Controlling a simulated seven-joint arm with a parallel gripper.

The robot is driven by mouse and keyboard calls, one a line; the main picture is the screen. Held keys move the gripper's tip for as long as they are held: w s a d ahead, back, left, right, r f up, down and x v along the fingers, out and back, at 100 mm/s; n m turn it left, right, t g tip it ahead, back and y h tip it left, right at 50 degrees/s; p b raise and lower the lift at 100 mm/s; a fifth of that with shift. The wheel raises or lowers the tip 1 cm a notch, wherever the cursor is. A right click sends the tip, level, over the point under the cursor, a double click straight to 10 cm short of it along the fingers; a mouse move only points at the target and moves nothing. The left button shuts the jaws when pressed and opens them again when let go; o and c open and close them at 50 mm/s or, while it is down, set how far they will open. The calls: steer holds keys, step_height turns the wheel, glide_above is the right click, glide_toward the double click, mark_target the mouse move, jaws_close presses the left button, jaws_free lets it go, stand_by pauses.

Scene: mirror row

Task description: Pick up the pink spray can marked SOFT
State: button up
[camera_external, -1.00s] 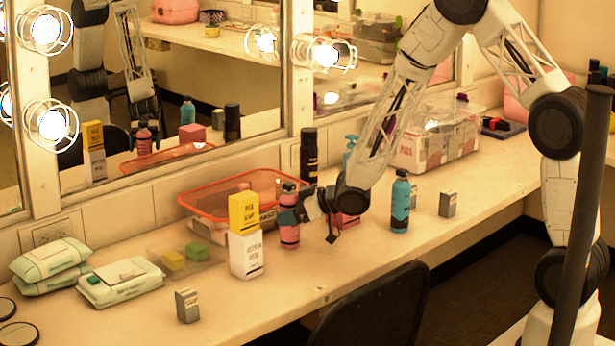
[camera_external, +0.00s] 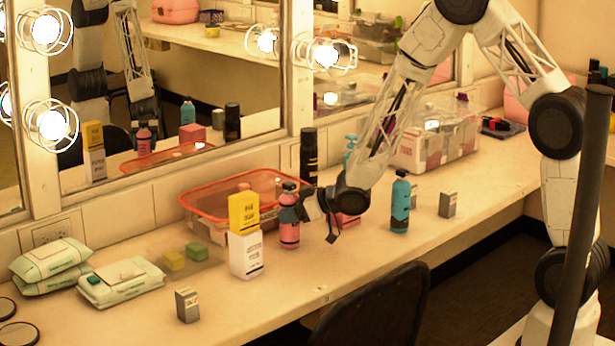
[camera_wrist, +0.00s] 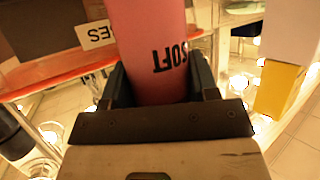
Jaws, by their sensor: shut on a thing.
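In the wrist view the pink can (camera_wrist: 152,45) shows the black letters SOFT and sits between my fingers. My gripper (camera_external: 290,212) reaches in from the right and is shut around the can's upper half. It also shows in the wrist view (camera_wrist: 160,92) with a finger on each side of the can. I cannot tell whether the can's base is clear of the counter.
A yellow box (camera_external: 243,212) on a white box (camera_external: 246,255) stands close left of the can. The orange-rimmed tray (camera_external: 190,215) is behind it. A blue can (camera_external: 400,205) and a small grey box (camera_external: 447,204) stand to the right. The counter's front strip is mostly clear.

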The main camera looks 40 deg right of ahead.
mark_target(290, 196)
steer(key=shift+r, duration=0.15)
steer(key=shift+r, duration=0.75)
step_height(290, 196, up, 2)
steer(key=s+d+r, duration=0.1)
steer(key=s+d, duration=0.2)
steer(key=s, duration=1.2)
steer(key=shift+s+d, duration=0.15)
steer(key=shift+s, duration=0.2)
steer(key=shift+r, duration=0.1)
